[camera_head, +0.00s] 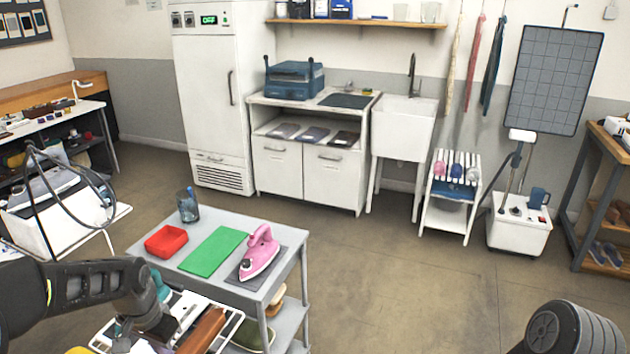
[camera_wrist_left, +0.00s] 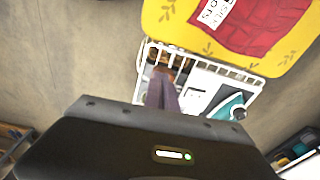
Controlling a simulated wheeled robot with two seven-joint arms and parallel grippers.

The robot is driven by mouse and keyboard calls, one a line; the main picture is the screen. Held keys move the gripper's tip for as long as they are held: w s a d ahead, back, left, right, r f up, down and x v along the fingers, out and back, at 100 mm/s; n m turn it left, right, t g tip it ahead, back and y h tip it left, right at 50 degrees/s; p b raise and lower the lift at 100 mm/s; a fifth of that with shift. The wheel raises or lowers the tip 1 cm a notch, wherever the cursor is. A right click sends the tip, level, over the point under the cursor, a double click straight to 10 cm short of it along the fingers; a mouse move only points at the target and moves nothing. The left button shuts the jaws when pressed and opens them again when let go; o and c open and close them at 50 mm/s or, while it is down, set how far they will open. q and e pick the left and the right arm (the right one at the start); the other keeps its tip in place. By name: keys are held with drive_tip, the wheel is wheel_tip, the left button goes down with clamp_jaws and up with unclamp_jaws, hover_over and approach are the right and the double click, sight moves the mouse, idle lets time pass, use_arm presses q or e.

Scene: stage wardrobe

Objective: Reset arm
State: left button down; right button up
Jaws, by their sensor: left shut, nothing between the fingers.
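My right gripper is out of view; only a dark part of my right arm shows at the lower right of the head view.
A yellow surface with red cloth (camera_wrist_left: 245,25) lies beside the basket. Open floor (camera_head: 390,280) is to the right.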

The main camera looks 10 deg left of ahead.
use_arm(q)
drive_tip(key=w, duration=0.1)
drive_tip(key=w+f+t, duration=0.1)
drive_tip(key=shift+w+d+f+n, duration=0.1)
drive_tip(key=shift+w+d+n, duration=0.2)
drive_tip(key=shift+n, duration=0.1)
drive_tip(key=s+d+f+n+t+h, duration=0.2)
drive_tip(key=d+f+n+h, duration=0.1)
drive_tip(key=d+f, duration=1.2)
drive_tip(key=s+d+f+g, duration=0.1)
drive_tip(key=s+d+f, duration=0.2)
drive_tip(key=s, duration=0.3)
drive_tip(key=s+d+f+g, duration=0.1)
drive_tip(key=s+d+f, duration=0.2)
drive_tip(key=s+d, duration=0.2)
drive_tip(key=s+d+f+g+h, duration=0.1)
drive_tip(key=s+d+f, duration=0.2)
drive_tip(key=s+d, duration=0.2)
drive_tip(key=s, duration=0.2)
drive_tip(key=shift+s+n+g, duration=0.3)
drive_tip(key=shift+s, duration=0.05)
